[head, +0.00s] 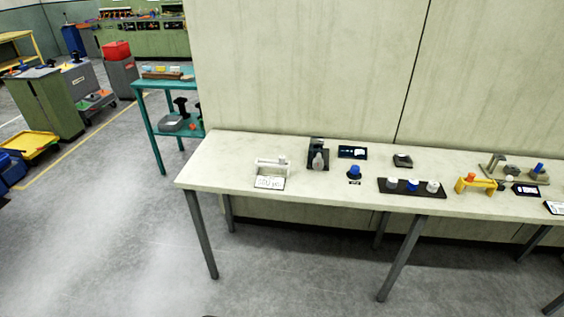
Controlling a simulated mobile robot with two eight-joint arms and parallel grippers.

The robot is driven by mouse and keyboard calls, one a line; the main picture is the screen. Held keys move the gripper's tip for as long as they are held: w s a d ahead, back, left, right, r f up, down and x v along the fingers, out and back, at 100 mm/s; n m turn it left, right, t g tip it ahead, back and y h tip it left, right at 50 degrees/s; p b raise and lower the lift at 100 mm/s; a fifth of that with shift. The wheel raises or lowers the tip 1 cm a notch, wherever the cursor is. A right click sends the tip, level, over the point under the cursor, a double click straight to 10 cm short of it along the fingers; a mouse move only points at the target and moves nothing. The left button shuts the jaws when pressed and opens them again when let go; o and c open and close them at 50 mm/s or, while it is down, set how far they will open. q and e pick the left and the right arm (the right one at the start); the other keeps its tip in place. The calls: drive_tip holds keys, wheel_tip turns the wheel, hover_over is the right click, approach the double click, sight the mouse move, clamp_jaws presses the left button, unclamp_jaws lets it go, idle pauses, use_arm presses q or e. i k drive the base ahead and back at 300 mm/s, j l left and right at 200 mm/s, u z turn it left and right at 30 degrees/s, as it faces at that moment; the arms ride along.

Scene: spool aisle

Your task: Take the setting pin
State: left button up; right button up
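A long pale bench (225,173) stands against the wall. On it are several small items, and I cannot tell for sure which is the setting pin. A white bracket (262,163) with a small upright grey part stands at the left end behind a white card (269,183). A yellow bracket (464,187) with an orange-red top piece (471,177) stands further right. Neither of my grippers is in view.
A dark stand (318,154), a blue knob (354,172), and a black tray (422,193) with white and blue pieces are on the bench. A teal shelf (152,113) stands behind left. The floor (100,240) at left is open.

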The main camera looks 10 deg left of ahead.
sight(281, 157)
drive_tip(key=i+j+z, duration=0.5)
drive_tip(key=i+j, duration=0.25)
drive_tip(key=i+j+z, duration=0.25)
drive_tip(key=j, duration=0.35)
drive_tip(key=i+l, duration=0.05)
